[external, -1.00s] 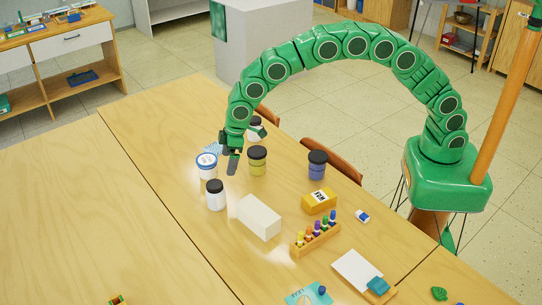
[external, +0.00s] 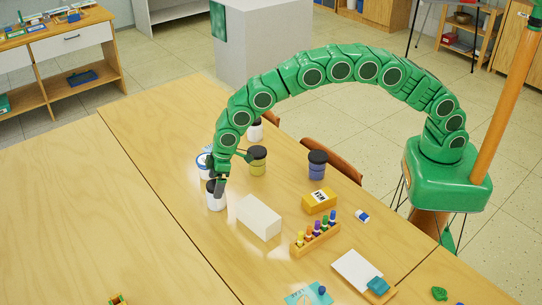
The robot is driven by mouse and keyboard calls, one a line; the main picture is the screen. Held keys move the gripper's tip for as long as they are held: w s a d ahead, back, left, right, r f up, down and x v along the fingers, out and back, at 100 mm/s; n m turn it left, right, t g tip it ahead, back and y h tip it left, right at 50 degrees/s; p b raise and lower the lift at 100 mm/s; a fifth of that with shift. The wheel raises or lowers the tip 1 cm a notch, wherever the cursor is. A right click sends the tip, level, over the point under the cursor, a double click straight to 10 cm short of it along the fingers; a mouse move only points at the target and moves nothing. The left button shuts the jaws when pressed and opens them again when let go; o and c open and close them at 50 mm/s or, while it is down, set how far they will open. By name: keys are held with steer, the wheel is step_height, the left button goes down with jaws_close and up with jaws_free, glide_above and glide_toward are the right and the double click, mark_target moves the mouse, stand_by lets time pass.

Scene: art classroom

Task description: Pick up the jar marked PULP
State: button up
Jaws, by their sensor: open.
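Several jars stand on the wooden table; I cannot read PULP on any of them. A white jar with a dark lid (external: 216,203) stands nearest the front. My gripper (external: 220,184) is open and points down at its lid, which it partly hides; I cannot tell whether they touch. Just behind is a white jar with a blue-and-white top (external: 204,170), partly covered by my gripper. An olive-yellow jar with a black lid (external: 258,167) and a blue jar (external: 317,170) stand to the right. Another white jar (external: 255,133) stands at the back, partly hidden.
A white block (external: 259,217) lies right of the front jar. Beyond it are a yellow box (external: 319,202), a wooden rack of small coloured bottles (external: 315,236) and an eraser (external: 362,216). The table's left side (external: 80,210) is largely clear.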

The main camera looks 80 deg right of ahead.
steer(key=shift+x, duration=2.3)
steer(key=c, duration=1.3)
steer(key=shift+r, duration=0.1)
